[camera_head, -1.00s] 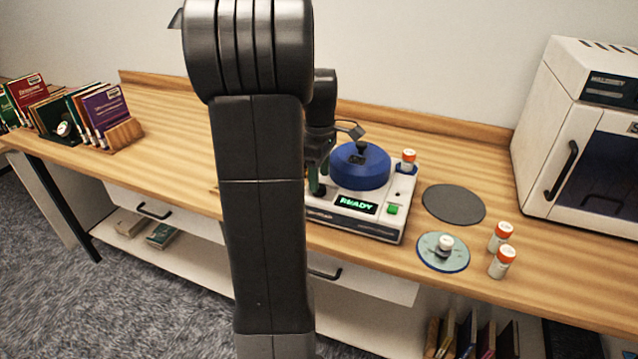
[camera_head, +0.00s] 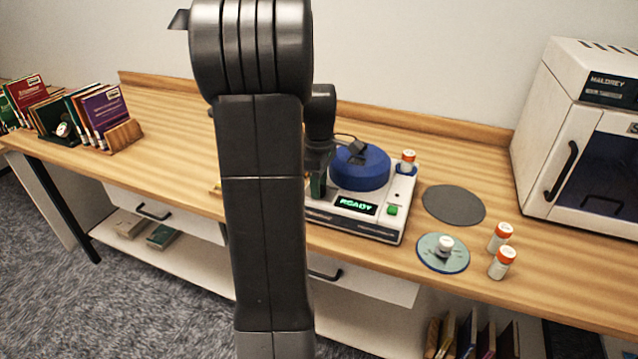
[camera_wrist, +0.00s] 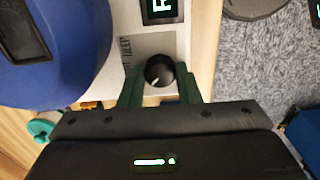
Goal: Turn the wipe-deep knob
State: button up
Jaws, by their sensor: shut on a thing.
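The wipe-deep knob (camera_wrist: 158,73) is a small black dial with a white pointer line on the machine's pale panel in the wrist view. Lettering beside it is only partly readable as "DEEP". My gripper (camera_wrist: 160,88) has its two green fingers on either side of the knob and is shut on it. In the head view, my arm hides the knob and most of the gripper; a green finger (camera_head: 318,184) shows at the machine's left side. The white machine (camera_head: 330,221) has a blue round lid (camera_head: 360,170), a display (camera_head: 356,204) reading READY and a green button (camera_head: 393,210).
A bottle (camera_head: 407,160) with an orange cap stands at the machine's back right. A grey round mat (camera_head: 453,204), a teal disc (camera_head: 432,254) and two more bottles (camera_head: 501,236) (camera_head: 502,262) lie to the right. A white cabinet (camera_head: 560,130) stands far right. Books (camera_head: 100,112) stand at left.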

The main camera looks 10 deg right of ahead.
jog(key=shift+m, duration=0.3)
jog(key=m+p, duration=0.1)
jog(key=m, duration=0.2)
jog(key=shift+r+m+p, duration=0.1)
jog(key=shift+m+p, duration=0.2)
jog(key=m+p, duration=0.1)
jog(key=m, duration=0.3)
jog(key=shift+m, duration=0.3)
jog(key=m+p, duration=0.1)
jog(key=m, duration=0.8)
jog(key=shift+p, duration=0.3)
jog(key=o, duration=1)
